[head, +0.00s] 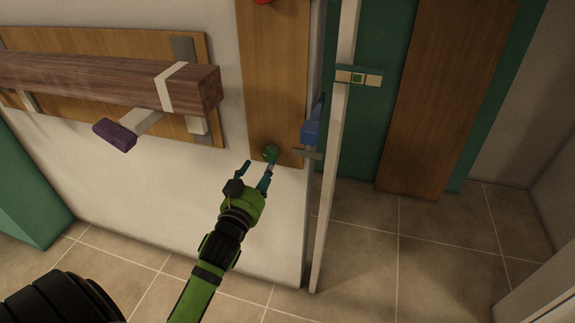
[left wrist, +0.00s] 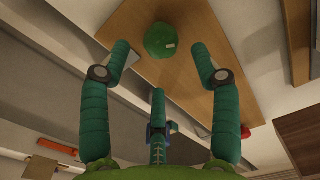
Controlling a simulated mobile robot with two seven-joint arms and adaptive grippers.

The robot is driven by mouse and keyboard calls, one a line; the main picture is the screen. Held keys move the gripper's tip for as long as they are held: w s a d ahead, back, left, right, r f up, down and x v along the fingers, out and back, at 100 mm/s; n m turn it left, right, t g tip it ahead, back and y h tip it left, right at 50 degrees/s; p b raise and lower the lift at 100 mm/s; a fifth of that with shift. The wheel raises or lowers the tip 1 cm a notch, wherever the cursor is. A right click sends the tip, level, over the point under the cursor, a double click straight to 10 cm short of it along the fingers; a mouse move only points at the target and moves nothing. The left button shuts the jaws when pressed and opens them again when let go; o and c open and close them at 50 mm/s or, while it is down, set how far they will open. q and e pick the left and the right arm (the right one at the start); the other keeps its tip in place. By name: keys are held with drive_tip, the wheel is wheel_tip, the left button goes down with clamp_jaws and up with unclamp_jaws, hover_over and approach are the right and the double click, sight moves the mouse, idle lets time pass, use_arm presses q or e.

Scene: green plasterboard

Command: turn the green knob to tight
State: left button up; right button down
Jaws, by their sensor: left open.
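The green knob (head: 270,152) sits low on a narrow wooden panel (head: 276,90) on the white wall. It has a small pale mark, seen in the left wrist view (left wrist: 160,40). My left gripper (head: 257,172) is open, just below and in front of the knob in the head view. In the left wrist view its teal fingers (left wrist: 160,62) are spread, with the knob beyond their tips and roughly centred between them. A gap shows between the fingers and the knob. My right gripper is not in view.
A wooden beam (head: 100,78) with a purple-ended lever (head: 115,135) is left of the panel. A blue handle (head: 312,124) and a white upright post (head: 333,180) stand close on the right. A red object (head: 264,2) is above. Tiled floor is open at lower right.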

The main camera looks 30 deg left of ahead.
sight(268, 158)
use_arm(q)
drive_tip(key=x, duration=0.6)
drive_tip(key=shift+w+a, duration=0.1)
drive_tip(key=shift+w, duration=0.1)
